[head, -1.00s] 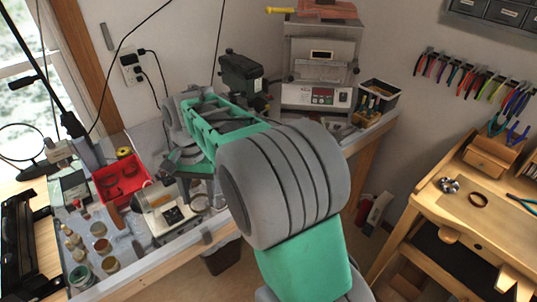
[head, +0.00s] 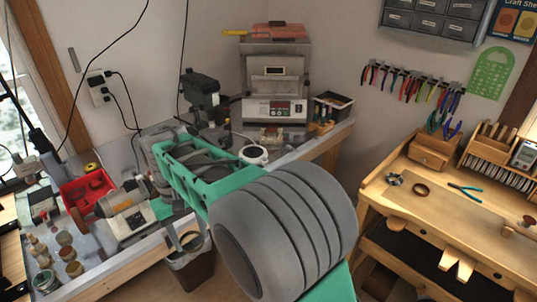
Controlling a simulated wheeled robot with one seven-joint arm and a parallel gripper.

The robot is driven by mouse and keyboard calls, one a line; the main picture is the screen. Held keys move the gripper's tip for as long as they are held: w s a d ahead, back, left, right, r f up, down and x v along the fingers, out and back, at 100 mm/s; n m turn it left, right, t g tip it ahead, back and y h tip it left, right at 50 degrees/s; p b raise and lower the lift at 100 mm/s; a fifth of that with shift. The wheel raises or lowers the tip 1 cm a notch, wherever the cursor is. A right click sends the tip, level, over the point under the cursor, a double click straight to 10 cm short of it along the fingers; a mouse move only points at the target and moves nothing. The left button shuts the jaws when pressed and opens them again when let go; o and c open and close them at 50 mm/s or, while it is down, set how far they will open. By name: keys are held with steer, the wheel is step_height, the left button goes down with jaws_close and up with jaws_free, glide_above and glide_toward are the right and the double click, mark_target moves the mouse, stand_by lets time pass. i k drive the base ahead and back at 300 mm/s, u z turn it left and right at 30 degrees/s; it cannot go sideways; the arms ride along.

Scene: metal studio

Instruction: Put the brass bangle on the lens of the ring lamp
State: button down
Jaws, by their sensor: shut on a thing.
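My gripper is mostly hidden behind my own wrist and forearm in the head view. Only a small teal part (head: 160,208) shows beside the workbench's front edge. It is shut, but its fingertips and the brass bangle in them cannot be made out clearly. The ring lamp's round lens is not in view; a black lamp-like arm (head: 22,125) shows at the left edge.
A red tray (head: 74,205) with dark rings, a small machine and several jars (head: 45,281) crowd the left workbench. A bin (head: 192,272) stands below it.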

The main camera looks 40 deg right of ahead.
mark_target(253, 152)
steer(key=z, duration=0.9)
steer(key=i, duration=1.2)
steer(key=u, duration=1)
